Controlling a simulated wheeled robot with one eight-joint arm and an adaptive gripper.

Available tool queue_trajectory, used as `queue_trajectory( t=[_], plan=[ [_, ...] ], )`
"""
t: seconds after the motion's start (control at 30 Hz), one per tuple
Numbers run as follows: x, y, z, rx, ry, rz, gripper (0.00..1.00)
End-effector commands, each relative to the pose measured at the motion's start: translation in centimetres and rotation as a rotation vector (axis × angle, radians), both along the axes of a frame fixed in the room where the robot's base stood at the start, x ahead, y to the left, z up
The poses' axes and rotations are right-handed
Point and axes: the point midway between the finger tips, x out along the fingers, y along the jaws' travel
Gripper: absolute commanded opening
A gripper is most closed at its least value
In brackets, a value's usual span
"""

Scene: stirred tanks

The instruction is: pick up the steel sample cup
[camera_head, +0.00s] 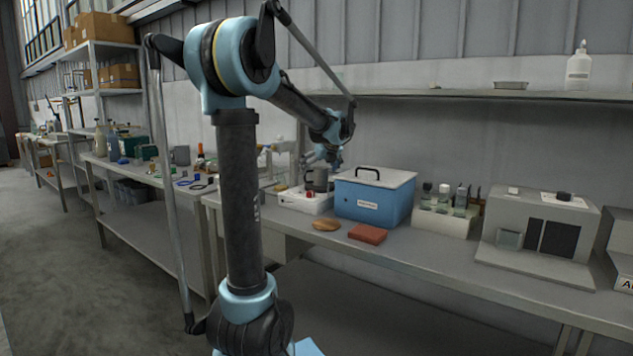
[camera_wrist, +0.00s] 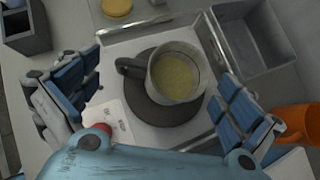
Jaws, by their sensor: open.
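A grey steel sample cup (camera_wrist: 152,84) with a dark side handle shows in the wrist view, holding yellowish liquid. It stands on the round dark plate (camera_wrist: 146,117) of a white stirrer unit (camera_wrist: 118,47). My gripper (camera_wrist: 153,78) is open above the cup, with one finger on its left and one on its right. Neither finger visibly touches it. In the head view my gripper (camera_head: 325,156) hangs just over the cup (camera_head: 319,183), and the stirrer (camera_head: 300,202) stands on the bench.
A blue cooler box (camera_head: 372,196) stands close right of the stirrer. A wooden disc (camera_head: 326,224) and a red-brown block (camera_head: 367,234) lie in front. In the wrist view a grey bin (camera_wrist: 262,37) and an orange cup (camera_wrist: 297,122) are at the right, a dark holder (camera_wrist: 27,32) at the left.

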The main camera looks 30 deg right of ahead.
Motion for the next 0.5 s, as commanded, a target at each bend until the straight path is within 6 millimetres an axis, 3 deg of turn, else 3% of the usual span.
queue_trajectory(
  t=[0.23,0.5],
  plan=[
    [2.2,-0.1,-2.4,0.0,0.0,0.001,1.0],
    [2.4,-0.1,-2.6,0.0,0.0,0.0,0.98]
  ],
)
